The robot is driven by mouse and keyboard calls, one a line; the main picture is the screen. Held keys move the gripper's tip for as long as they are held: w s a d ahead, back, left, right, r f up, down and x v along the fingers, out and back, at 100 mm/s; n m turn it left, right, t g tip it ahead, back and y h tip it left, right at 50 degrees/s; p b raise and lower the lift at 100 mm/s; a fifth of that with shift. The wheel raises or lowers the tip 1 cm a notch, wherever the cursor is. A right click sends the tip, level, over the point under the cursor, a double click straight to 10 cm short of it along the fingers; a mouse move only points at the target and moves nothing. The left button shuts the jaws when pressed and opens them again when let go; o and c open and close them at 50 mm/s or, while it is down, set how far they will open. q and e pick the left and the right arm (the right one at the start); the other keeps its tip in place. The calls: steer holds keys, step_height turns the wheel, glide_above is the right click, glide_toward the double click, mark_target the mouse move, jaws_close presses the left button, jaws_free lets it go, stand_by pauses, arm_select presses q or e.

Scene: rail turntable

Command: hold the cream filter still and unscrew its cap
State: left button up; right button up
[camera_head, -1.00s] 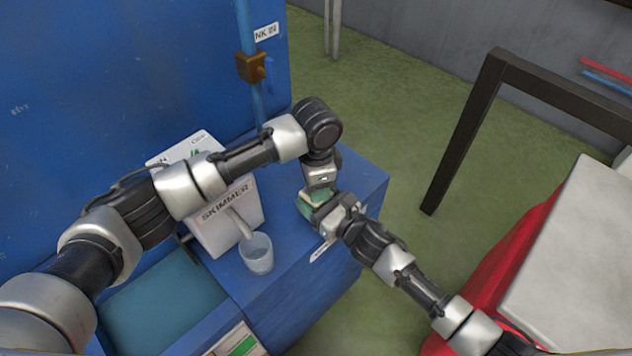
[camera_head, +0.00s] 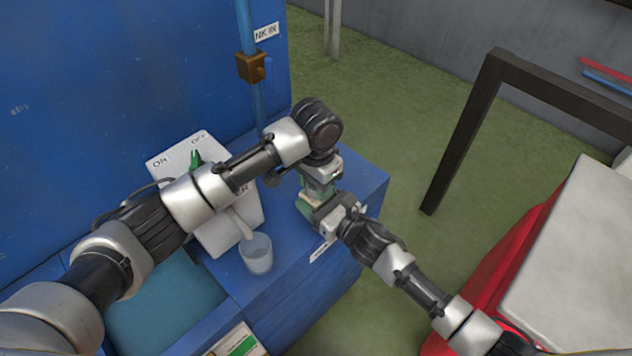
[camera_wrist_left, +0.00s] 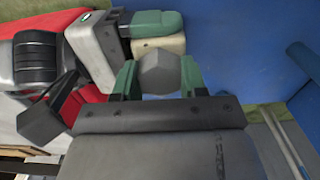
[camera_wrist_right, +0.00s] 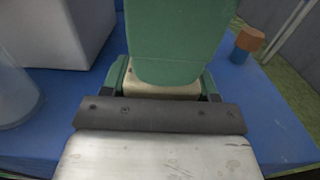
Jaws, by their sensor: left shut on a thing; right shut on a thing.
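The cream filter shows as a cream block in the left wrist view (camera_wrist_left: 174,44) and the right wrist view (camera_wrist_right: 155,91). My right gripper (camera_head: 328,210) is shut on the filter above the blue bench top. A grey, many-sided cap (camera_wrist_left: 160,73) sits between the green fingers of my left gripper (camera_head: 318,188), which is shut on it. The left gripper comes from above and meets the right one closely. A large green finger covers much of the filter in the right wrist view. The joint between cap and filter is hidden, so I cannot tell how loose the cap is.
A white skimmer box (camera_head: 215,240) with an ON/OFF top and a clear cup (camera_head: 257,254) stand left of my grippers on the blue bench (camera_head: 285,285). A blue pipe with a brown valve (camera_head: 251,67) rises behind. A dark frame (camera_head: 470,130) stands right.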

arm_select(q)
steer(key=n, duration=0.3)
steer(key=shift+s+f, duration=0.1)
steer(key=n, duration=0.3)
steer(key=o, duration=1)
steer(key=shift+o, duration=0.6)
steer(key=shift+r, duration=0.2)
steer(key=shift+r, duration=1.9)
